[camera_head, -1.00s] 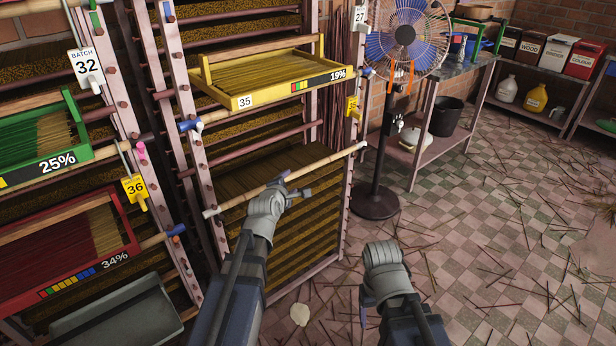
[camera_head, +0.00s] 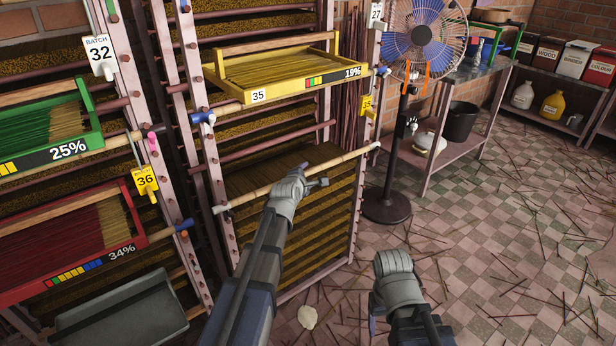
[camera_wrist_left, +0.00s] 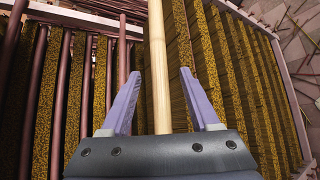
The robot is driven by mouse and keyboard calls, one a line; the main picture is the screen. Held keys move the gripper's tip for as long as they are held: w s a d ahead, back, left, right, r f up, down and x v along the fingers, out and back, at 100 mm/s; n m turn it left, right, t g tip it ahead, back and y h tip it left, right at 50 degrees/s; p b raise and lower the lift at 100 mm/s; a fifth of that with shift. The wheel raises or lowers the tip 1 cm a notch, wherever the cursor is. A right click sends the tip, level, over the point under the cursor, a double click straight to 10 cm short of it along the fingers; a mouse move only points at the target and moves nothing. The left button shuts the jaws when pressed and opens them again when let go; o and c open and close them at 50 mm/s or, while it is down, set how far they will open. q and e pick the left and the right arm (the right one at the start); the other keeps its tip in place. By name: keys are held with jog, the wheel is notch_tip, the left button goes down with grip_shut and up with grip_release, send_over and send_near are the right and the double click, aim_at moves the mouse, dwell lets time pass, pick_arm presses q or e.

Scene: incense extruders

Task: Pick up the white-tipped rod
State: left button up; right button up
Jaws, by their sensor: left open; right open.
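The white-tipped rod (camera_head: 245,197) is a pale wooden rod with white ends, lying across the rack's front below the yellow tray. My left gripper (camera_head: 309,176) is at the rod, right of its middle. In the left wrist view the rod (camera_wrist_left: 158,50) runs lengthwise between the two purple fingers of my left gripper (camera_wrist_left: 160,78), which stand apart with a gap on both sides. My right gripper (camera_head: 376,322) hangs low in front of the rack, away from the rod, with its fingers mostly hidden.
Green (camera_head: 96,120) and red (camera_head: 135,205) trays fill the left rack. A standing fan (camera_head: 386,206) is just right of the rack. Open tiled floor with scattered sticks lies at the right.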

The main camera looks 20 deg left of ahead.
pick_arm(q)
grip_shut()
dwell(0.5)
dwell(0.9)
